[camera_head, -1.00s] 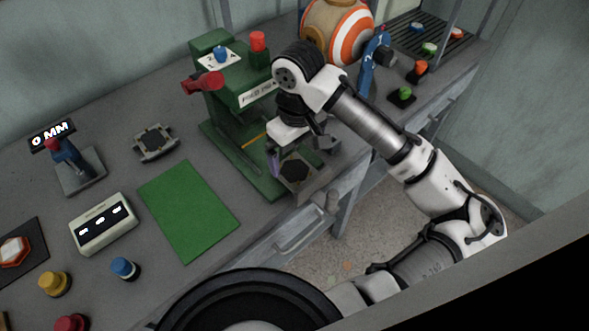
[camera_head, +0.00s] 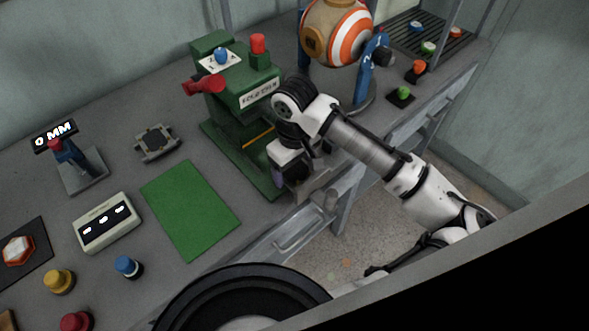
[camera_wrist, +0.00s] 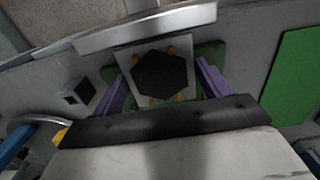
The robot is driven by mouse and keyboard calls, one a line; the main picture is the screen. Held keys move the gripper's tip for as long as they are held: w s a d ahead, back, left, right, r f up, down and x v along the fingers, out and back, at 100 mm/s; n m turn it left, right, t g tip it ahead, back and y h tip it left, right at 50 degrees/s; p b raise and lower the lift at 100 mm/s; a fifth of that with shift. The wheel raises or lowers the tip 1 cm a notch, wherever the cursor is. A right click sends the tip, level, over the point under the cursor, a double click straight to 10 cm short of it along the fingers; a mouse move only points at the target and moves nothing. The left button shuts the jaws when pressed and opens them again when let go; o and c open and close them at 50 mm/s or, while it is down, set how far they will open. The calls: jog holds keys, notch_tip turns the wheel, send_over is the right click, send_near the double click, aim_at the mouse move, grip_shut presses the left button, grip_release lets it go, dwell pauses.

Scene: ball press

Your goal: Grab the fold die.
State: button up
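The fold die appears to be the pale plate (camera_wrist: 123,60) with a dark hexagon and small yellow studs, in the wrist view. It lies at the front of the green press (camera_head: 238,92). In the head view my gripper hides it. My gripper (camera_wrist: 162,72) is open, with one purple finger on each side of the plate; I cannot tell whether they touch it. In the head view my gripper (camera_head: 290,180) is low at the press's front end, near the table edge. Another plate with a dark hexagon (camera_head: 157,143) lies on the table left of the press.
A green mat (camera_head: 190,208) lies left of the press. A white display box (camera_head: 105,222), a gauge stand (camera_head: 80,170) and coloured buttons are further left. A striped ball (camera_head: 338,32) on a blue stand is behind my arm. A metal edge (camera_wrist: 145,28) runs close beyond the plate.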

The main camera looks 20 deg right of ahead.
jog(key=c, duration=0.7)
jog(key=shift+o, duration=0.2)
